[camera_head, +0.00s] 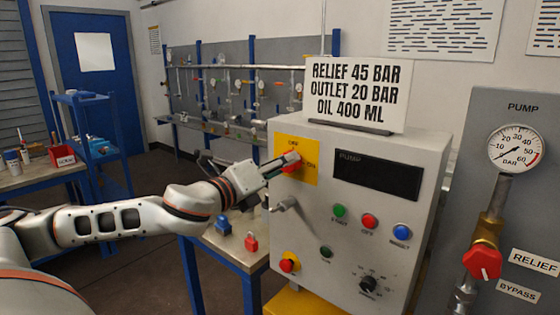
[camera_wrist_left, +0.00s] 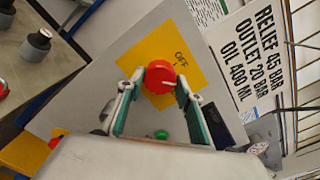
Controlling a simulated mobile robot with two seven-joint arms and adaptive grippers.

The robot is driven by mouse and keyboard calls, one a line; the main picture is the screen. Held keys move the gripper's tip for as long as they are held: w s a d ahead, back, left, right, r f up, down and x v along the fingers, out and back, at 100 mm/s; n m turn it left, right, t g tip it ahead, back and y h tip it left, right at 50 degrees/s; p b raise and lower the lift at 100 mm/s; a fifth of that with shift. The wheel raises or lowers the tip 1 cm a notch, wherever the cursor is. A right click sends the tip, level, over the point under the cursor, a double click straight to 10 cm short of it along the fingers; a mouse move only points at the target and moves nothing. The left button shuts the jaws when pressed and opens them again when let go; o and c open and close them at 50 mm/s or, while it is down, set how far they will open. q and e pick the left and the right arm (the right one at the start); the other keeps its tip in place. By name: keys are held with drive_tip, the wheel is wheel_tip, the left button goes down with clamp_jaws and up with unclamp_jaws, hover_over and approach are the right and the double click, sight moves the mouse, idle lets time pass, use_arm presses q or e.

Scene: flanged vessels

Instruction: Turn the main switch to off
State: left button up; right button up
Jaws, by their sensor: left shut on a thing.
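The main switch (camera_head: 290,162) is a red knob on a yellow plate (camera_head: 311,171) at the upper left of the grey control box. The plate is marked OFF at the top and ON at the right. My left gripper (camera_head: 287,161) is at the knob, its fingers closed about it. In the left wrist view the red knob (camera_wrist_left: 159,77) sits between the two fingertips of the left gripper (camera_wrist_left: 158,88). The gripper hides part of the knob in the head view, so I cannot tell exactly which way it points. My right gripper is not in view.
The box front (camera_head: 340,225) also carries a grey handle (camera_head: 285,204), green, red and blue buttons, a red emergency button (camera_head: 290,262) and a black dial (camera_head: 368,284). A sign (camera_head: 357,92) stands on top. A red padlock (camera_head: 251,242) lies on the table at left.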

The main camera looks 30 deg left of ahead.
use_arm(q)
drive_tip(key=n+p, duration=0.1)
drive_tip(key=n, duration=0.2)
drive_tip(key=shift+n, duration=0.3)
drive_tip(key=n+p, duration=0.1)
drive_tip(key=n, duration=0.1)
drive_tip(key=shift+n, duration=0.3)
drive_tip(key=shift+n+p, duration=1)
drive_tip(key=shift+n, duration=0.5)
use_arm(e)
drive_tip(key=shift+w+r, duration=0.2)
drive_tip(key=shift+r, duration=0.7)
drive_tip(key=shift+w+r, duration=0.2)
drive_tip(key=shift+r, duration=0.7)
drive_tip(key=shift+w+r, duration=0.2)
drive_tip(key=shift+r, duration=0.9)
use_arm(q)
drive_tip(key=o, duration=1.1)
drive_tip(key=shift+w, duration=0.1)
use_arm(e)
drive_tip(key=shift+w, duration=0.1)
